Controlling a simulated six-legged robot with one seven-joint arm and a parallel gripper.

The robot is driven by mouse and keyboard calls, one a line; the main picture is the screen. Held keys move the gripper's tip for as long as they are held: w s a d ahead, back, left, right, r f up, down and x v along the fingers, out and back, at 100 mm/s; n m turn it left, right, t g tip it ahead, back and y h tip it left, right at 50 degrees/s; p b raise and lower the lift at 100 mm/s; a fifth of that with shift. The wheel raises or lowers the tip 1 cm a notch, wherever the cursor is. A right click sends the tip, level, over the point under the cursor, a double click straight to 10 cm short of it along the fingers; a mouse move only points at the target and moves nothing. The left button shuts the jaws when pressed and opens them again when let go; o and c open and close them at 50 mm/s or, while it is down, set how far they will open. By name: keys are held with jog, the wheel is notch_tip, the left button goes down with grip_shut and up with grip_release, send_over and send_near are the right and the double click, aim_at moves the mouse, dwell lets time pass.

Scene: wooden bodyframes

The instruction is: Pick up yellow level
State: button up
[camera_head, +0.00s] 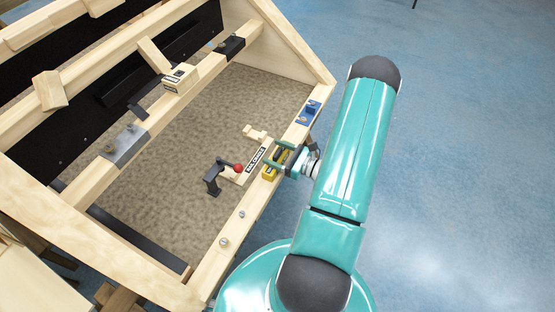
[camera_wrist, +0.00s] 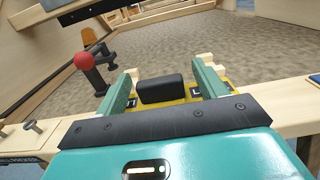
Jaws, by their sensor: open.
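The yellow level (camera_head: 270,171) sits on the front wooden beam of the frame in the head view. In the wrist view the yellow level (camera_wrist: 186,96) shows between and beyond my fingers, with a black block (camera_wrist: 161,88) in front of part of it. My gripper (camera_head: 281,158) is at the level, its two teal fingers apart. In the wrist view my gripper (camera_wrist: 163,90) is open, with one finger on each side of the black block. Part of the level is hidden by the fingers and the block. I cannot tell whether the fingers touch it.
A black lever with a red ball (camera_head: 238,168) stands left of the level. A labelled wooden piece (camera_head: 256,158) lies behind it. A blue part (camera_head: 308,112) is farther along the beam, and bolts (camera_head: 224,241) stick up nearer me. Blue floor on the right is clear.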

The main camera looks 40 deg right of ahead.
jog(key=shift+w+a, duration=0.25)
jog(key=shift+w, duration=0.45)
jog(key=c, duration=1.4)
jog(key=shift+r, duration=0.1)
